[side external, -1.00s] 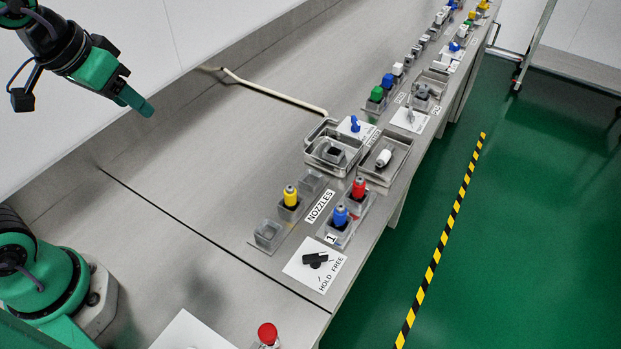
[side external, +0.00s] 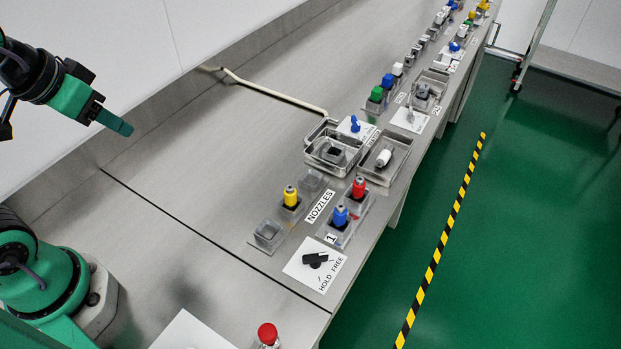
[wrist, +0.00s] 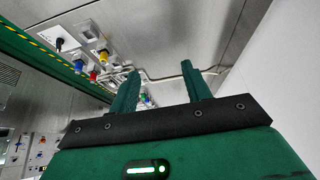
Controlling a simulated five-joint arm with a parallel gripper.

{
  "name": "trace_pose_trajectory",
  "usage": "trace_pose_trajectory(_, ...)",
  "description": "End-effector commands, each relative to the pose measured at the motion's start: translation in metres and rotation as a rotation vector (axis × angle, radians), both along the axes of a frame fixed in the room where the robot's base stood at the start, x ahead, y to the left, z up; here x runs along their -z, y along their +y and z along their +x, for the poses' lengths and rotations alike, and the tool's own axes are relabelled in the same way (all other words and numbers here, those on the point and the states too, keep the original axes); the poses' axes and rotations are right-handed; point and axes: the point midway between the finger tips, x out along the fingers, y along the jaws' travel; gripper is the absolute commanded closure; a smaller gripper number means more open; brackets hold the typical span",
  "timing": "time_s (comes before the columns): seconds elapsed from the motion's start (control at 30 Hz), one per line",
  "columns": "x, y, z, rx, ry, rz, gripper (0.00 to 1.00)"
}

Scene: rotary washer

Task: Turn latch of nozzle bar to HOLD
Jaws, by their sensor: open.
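The latch (side external: 315,260) is a black bar-shaped knob on a white plate (side external: 300,276) marked HOLD and FREE, at the near end of the nozzle bar (side external: 270,250). I cannot tell which mark it points to. In the wrist view the dark latch (wrist: 60,43) shows small and upside down at upper left. My gripper (side external: 124,127) is high at the upper left of the side view, well away from the latch. In the wrist view its two green fingers (wrist: 158,78) stand apart with nothing between them.
Yellow (side external: 290,196), red (side external: 358,187) and blue (side external: 340,216) nozzles stand in holders beyond the latch. A red button (side external: 267,333) is at the near edge. Metal trays (side external: 390,172) stand farther along. The bench between my arm and the bar is mostly clear.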

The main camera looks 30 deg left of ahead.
Motion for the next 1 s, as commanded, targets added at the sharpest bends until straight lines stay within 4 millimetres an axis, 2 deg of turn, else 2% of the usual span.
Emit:
trace_pose_trajectory(0.03,0.000,0.000,0.000,0.000,0.000,0.000,0.60)
trace_pose_trajectory(0.07,0.000,0.000,0.000,0.000,0.000,0.000,0.66)
trace_pose_trajectory(0.1,0.000,0.000,0.001,0.002,0.001,0.000,0.67)
trace_pose_trajectory(0.27,-0.001,-0.005,0.006,0.022,0.013,0.001,0.67)
trace_pose_trajectory(0.47,-0.001,-0.022,0.024,0.095,0.056,0.005,0.67)
trace_pose_trajectory(0.77,0.006,-0.071,0.062,0.259,0.149,0.025,0.67)
trace_pose_trajectory(1.0,0.023,-0.121,0.088,0.393,0.223,0.052,0.67)
